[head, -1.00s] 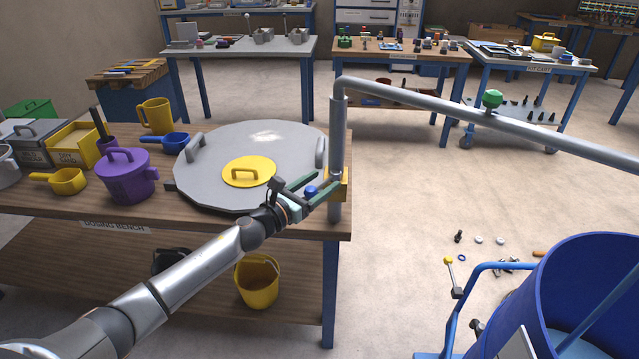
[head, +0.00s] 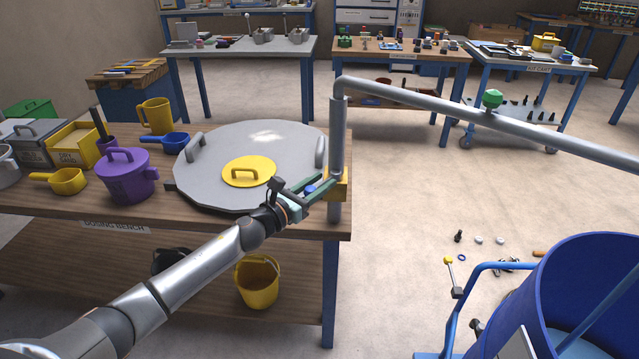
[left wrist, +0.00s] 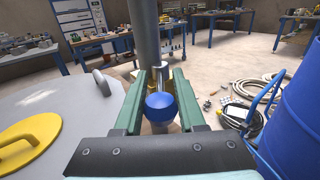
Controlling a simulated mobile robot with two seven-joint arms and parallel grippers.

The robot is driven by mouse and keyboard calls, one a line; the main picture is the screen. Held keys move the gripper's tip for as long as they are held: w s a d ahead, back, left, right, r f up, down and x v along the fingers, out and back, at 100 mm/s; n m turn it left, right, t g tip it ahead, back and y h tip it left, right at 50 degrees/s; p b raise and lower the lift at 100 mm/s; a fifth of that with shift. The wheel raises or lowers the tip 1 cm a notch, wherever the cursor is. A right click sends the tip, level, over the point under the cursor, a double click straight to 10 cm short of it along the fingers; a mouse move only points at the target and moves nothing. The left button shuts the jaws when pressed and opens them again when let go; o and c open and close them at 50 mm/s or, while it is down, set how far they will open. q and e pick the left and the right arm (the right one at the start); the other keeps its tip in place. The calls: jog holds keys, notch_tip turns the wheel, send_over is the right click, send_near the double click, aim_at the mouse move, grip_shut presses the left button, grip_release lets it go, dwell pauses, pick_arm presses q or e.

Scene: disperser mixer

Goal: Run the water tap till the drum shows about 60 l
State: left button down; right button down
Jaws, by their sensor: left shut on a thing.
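The water tap is a small blue knob (head: 310,189) on a yellow block (head: 343,184) at the foot of a grey standpipe (head: 337,135). My left gripper (head: 318,186) is shut on the blue knob. In the left wrist view the knob (left wrist: 161,106) sits between the two green fingers. The pipe bends at the top and its long arm (head: 420,103) runs right, out of the picture. The blue drum (head: 585,262) stands at the lower right, cut off by the frame. A paler surface shows low inside it; no litre reading is legible. My right gripper is out of view.
Small parts lie on the floor left of the drum. Open floor lies between bench and drum.

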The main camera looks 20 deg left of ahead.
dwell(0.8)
pick_arm(q)
jog(key=shift+w+d+n+g+y+p, duration=0.1)
jog(key=shift+d+n+y+p, duration=0.4)
jog(key=shift+n+y, duration=1.1)
jog(key=shift+s+d+n+g+y+p, duration=0.2)
jog(key=shift+d+n+y, duration=0.6)
jog(key=shift+y, duration=1.4)
jog(key=shift+w+d+n+y+p, duration=0.2)
jog(key=shift+d+n+y+p, duration=0.3)
jog(key=shift+n+y, duration=1.1)
jog(key=shift+d+m+y, duration=0.1)
jog(key=shift+m+y, duration=0.2)
jog(key=c, duration=0.5)
grip_release()
jog(key=v, duration=1.2)
jog(key=shift+s+d, duration=0.15)
jog(key=shift+s, duration=0.1)
